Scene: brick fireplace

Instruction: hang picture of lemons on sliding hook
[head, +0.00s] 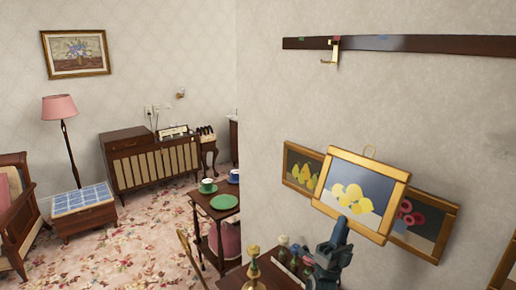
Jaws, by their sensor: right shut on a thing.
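The picture of lemons (358,193) has a gold frame, a blue-grey ground and a wire loop at its top. My right gripper (341,232) is at its lower edge and shut on it, holding it up, slightly tilted, in front of two other pictures. The sliding hook (331,54) is brass and hangs from the dark wooden rail (400,44) high on the wall, near the rail's left end. The picture is below the hook and to its right, apart from it. My left gripper is not in view.
Several bottles (290,258) stand on a low surface below. A small table (215,215) with a green plate (224,201) is left of it. Wall around the hook is clear.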

